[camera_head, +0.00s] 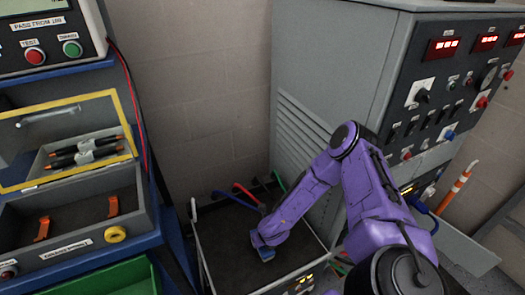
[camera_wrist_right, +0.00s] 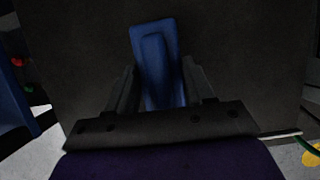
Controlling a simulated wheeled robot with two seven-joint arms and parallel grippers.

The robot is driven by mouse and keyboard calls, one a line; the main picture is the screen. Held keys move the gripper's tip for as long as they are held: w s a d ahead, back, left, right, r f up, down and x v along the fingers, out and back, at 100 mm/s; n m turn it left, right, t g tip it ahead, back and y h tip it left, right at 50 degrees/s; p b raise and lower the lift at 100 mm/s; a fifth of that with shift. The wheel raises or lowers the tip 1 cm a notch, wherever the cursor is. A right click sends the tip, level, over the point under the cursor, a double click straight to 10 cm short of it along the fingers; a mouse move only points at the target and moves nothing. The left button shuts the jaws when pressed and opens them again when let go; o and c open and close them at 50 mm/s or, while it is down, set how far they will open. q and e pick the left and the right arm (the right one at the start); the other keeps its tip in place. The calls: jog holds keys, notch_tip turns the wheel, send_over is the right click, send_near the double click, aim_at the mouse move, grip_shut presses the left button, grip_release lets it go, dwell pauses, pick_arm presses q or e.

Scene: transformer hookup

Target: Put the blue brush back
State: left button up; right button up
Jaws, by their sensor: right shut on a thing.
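The blue brush (camera_wrist_right: 157,55) sits between the two dark fingers of my right gripper (camera_wrist_right: 160,82) in the right wrist view, its blue body pointing away from the palm. The gripper is shut on the brush. I cannot tell whether the brush touches the cart's top. My left gripper is in neither view.
The cart (camera_head: 208,262) has a raised rim, with blue, red and green cable ends (camera_head: 245,193) at its back. A tall grey cabinet (camera_head: 325,75) stands right behind it. A bench with an open drawer (camera_head: 80,222) and a green bin (camera_head: 125,278) is at left.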

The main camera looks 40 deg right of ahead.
jog(key=o, duration=1.2)
jog(key=p+v, duration=0.3)
jog(key=v, duration=0.8)
jog(key=shift+w+r, duration=0.1)
jog(key=shift+r, duration=0.05)
jog(key=s+a+f+n+h, duration=0.1)
jog(key=s+n, duration=0.7)
jog(key=n, duration=0.8)
jog(key=s+a+f+n+g+h, duration=0.1)
jog(key=s+a+f+n, duration=0.1)
jog(key=s+n, duration=0.7)
jog(key=a+n, duration=0.1)
jog(key=n, duration=0.7)
jog(key=shift+a+f+p, duration=0.25)
jog(key=shift+p, duration=0.1)
